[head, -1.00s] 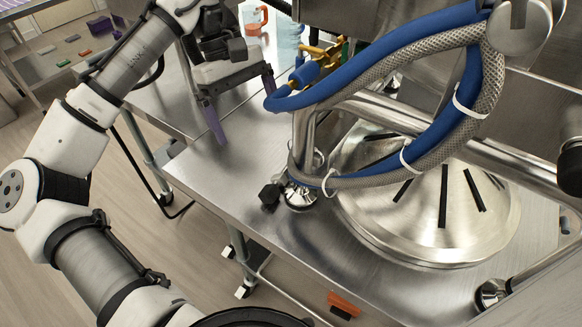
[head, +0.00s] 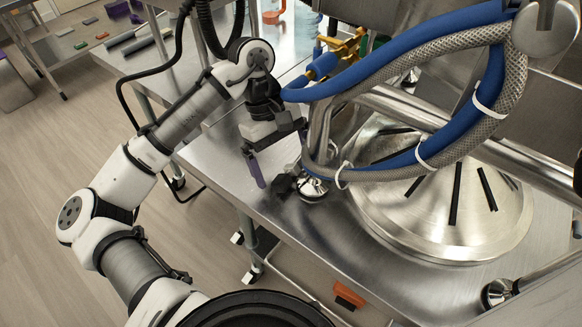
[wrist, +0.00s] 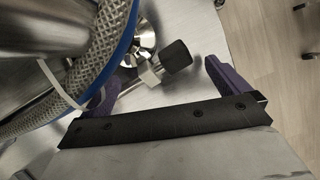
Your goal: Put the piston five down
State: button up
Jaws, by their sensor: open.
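My gripper (head: 270,168) has purple fingers and is open over the near left part of the steel table, beside the machine's foot. In the wrist view my gripper (wrist: 160,84) is also open, with nothing held between its fingers. A black knob (wrist: 177,55) on a short steel stem lies beyond and between the fingers; in the head view the black knob (head: 283,187) is just below the gripper, beside a round steel foot (head: 312,188). I cannot pick out a piston marked five. Two dark grey cylinders (head: 121,38) lie on the back left table, but I cannot tell if they are pistons.
A blue hose (head: 395,165) and a braided hose hang close to the right of my gripper. A steel cone with black slots (head: 470,225) stands on the table (head: 215,160). Bare tabletop lies left of the gripper. An orange-handled container (head: 272,14) stands at the back.

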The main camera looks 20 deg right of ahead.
jog(key=shift+s+d+f, duration=0.1)
jog(key=shift+s+f, duration=0.1)
jog(key=shift+f, duration=0.3)
jog(key=c, duration=1.3)
jog(key=shift+r+p, duration=0.3)
jog(key=shift+p, duration=0.4)
